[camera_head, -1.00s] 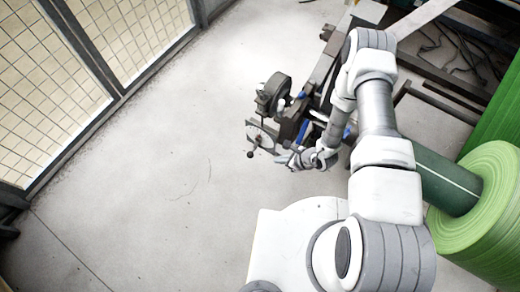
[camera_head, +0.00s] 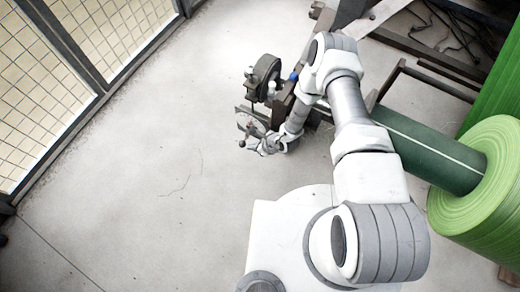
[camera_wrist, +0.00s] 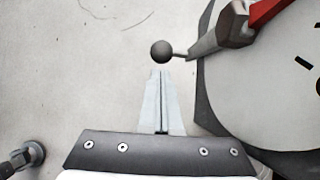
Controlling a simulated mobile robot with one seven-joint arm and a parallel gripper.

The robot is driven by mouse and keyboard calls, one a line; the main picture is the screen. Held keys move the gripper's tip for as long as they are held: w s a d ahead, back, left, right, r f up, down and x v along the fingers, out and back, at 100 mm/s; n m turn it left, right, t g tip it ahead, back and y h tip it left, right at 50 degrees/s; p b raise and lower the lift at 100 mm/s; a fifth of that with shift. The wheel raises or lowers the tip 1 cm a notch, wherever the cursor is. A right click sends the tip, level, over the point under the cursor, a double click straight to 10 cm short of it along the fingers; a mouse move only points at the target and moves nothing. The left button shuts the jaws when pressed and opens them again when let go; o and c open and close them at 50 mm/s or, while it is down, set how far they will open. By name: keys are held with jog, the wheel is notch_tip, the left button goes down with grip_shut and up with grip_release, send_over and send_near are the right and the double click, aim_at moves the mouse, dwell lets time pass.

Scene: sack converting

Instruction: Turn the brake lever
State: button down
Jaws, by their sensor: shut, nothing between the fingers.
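The brake lever shows in the wrist view as a black ball knob (camera_wrist: 162,51) on a thin rod, joined to a grey arm (camera_wrist: 218,32) with a red part beyond it. The lever lies across a pale round dial (camera_wrist: 265,110) with black marks. My gripper (camera_wrist: 160,73) is shut and empty. Its fingertips point at the knob and appear just short of it; I cannot tell whether they touch. In the head view, my gripper (camera_head: 253,148) is beside the small knob (camera_head: 242,144) at the dial's lower left.
A dark round housing (camera_head: 265,76) stands behind the dial on the machine frame. A green roll (camera_head: 482,185) on a dark green core (camera_head: 425,150) lies to the right. A mesh fence (camera_head: 60,85) runs along the left. The grey floor (camera_head: 150,180) between is clear.

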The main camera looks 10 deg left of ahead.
aim_at(243, 143)
jog(key=shift+w+a, duration=0.1)
jog(key=shift+a, duration=0.15)
jog(key=shift+f, duration=0.1)
jog(key=shift+w+a+f+t+y+b, duration=0.15)
jog(key=shift+a+t+y+b, duration=0.15)
jog(key=shift+y+b, duration=0.15)
jog(key=shift+w+a+f+t+y+b, duration=0.1)
jog(key=shift+a+f+t+y+b, duration=0.15)
jog(key=shift+y+b, duration=0.2)
jog(key=shift+w+a+r, duration=0.1)
jog(key=shift+a+r, duration=0.05)
jog(key=shift+a, duration=0.15)
jog(key=shift+w+a+r+y, duration=0.15)
jog(key=shift+a+y, duration=0.15)
jog(key=shift+a, duration=0.05)
jog(key=shift+d, duration=0.2)
